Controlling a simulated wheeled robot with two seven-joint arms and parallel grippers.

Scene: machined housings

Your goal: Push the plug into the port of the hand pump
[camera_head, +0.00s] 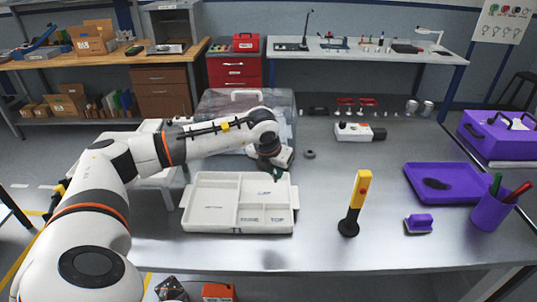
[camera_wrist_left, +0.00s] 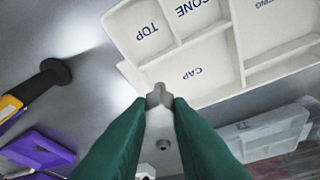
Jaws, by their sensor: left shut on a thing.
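My left gripper (camera_head: 277,176) hangs low over the table at the back right of the white tray. In the left wrist view its green fingers (camera_wrist_left: 159,103) are closed on a small grey part (camera_wrist_left: 158,96), which I take for the plug. Its tip points towards the tray's rim, and its lower end is hidden between the fingers. A pale surface with a small dark round feature (camera_wrist_left: 163,144) shows between the fingers; I cannot tell what it belongs to. I cannot identify the hand pump or its port with certainty. My right gripper is out of view.
The white tray (camera_head: 209,214) has labelled compartments and looks empty. A yellow-and-black upright tool (camera_head: 360,190), a purple block (camera_head: 420,223), a purple tray (camera_head: 472,194) and a purple pen cup (camera_head: 490,212) stand right. A clear bin (camera_head: 215,101) is behind. The front table is clear.

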